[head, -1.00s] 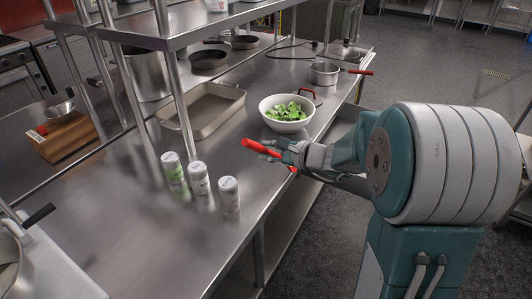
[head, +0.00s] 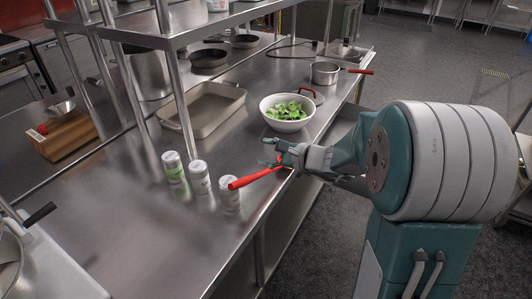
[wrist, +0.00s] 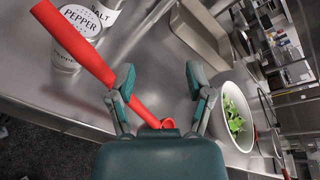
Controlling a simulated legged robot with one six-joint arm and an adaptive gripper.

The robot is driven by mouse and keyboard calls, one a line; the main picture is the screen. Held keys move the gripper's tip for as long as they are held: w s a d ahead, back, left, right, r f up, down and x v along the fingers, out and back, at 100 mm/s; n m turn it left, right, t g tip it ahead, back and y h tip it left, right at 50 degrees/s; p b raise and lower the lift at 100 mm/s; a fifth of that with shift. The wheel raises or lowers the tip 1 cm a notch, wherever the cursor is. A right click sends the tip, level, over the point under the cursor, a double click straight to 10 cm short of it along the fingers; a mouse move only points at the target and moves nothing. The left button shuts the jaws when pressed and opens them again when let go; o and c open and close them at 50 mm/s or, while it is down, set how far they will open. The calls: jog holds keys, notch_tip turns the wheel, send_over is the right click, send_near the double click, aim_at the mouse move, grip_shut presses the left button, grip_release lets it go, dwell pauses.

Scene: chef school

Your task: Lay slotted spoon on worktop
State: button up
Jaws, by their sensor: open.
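The slotted spoon is a red utensil (head: 255,178) at the front edge of the steel worktop (head: 135,235) in the head view. Its thick end overlaps the nearest shaker. In the wrist view the spoon (wrist: 85,55) slants from the upper left, past my left finger, to a narrower red part between the fingers. My gripper (head: 266,153) is open, with its fingers spread around the lower part of the spoon; it also shows in the wrist view (wrist: 160,86). I cannot tell whether the spoon rests fully on the worktop or is tilted, nor do I see its slots.
Three shakers stand left of the spoon: the pepper shaker (head: 230,197), a second one (head: 199,180) and a green-labelled one (head: 174,172). A white bowl of greens (head: 287,124) stands behind my gripper. A baking tray (head: 207,125) lies farther back. The worktop's front left is clear.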

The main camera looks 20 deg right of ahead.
jog(key=v, duration=1.1)
jog(key=shift+s+d, duration=0.2)
jog(key=shift+s, duration=0.1)
